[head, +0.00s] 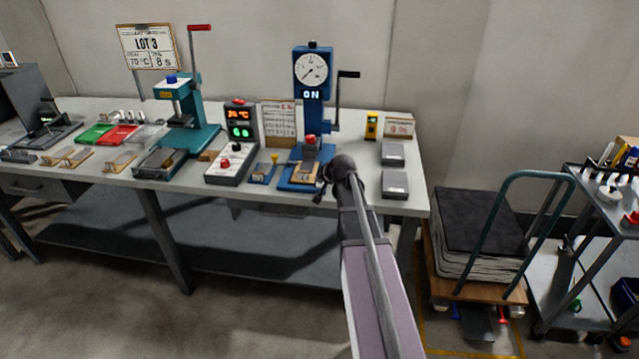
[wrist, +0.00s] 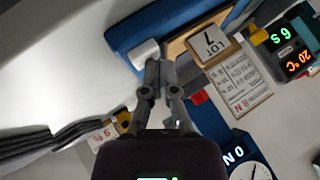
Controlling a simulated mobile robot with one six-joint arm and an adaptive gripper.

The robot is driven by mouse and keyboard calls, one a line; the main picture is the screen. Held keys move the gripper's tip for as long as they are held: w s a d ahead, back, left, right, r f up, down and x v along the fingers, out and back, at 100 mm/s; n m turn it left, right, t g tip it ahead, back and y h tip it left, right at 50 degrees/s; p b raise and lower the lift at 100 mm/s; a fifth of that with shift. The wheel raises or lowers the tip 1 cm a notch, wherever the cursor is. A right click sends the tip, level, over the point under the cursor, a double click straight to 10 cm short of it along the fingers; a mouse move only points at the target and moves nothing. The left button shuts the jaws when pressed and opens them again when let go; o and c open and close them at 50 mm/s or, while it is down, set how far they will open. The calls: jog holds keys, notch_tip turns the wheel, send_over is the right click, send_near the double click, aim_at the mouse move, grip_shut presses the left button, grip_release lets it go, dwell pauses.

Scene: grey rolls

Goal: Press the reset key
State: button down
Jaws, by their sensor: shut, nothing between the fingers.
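A blue press (head: 313,95) with a round dial and a lit display reading "ON" or "0 N" stands on the bench. Its blue base (wrist: 125,30) carries a small pale grey block (wrist: 144,52) at the edge, possibly the reset key; no reset label is legible. My gripper (wrist: 158,68) is shut and empty, its tips close beside that block; contact cannot be told. In the head view my gripper (head: 320,194) is at the front right of the base, partly hidden by my arm.
A control box (head: 240,125) with lit displays and red and white buttons stands left. Two grey boxes (head: 394,183) lie right. A teal press (head: 187,115) is farther left. A loaded trolley (head: 480,235) stands right.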

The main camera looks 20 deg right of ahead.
aim_at(320, 185)
jog(key=shift+r, duration=0.15)
jog(key=shift+r+p, duration=0.75)
jog(key=shift+p, duration=0.1)
jog(key=shift+r+p, duration=2.5)
jog(key=shift+p, duration=0.05)
jog(key=s+a+n+g+p, duration=0.5)
jog(key=s+a+n+g, duration=0.3)
jog(key=s+a, duration=1.5)
jog(key=shift+s+f+n+g, duration=0.35)
jog(key=shift+s+g, duration=0.25)
jog(key=shift+s, duration=0.6)
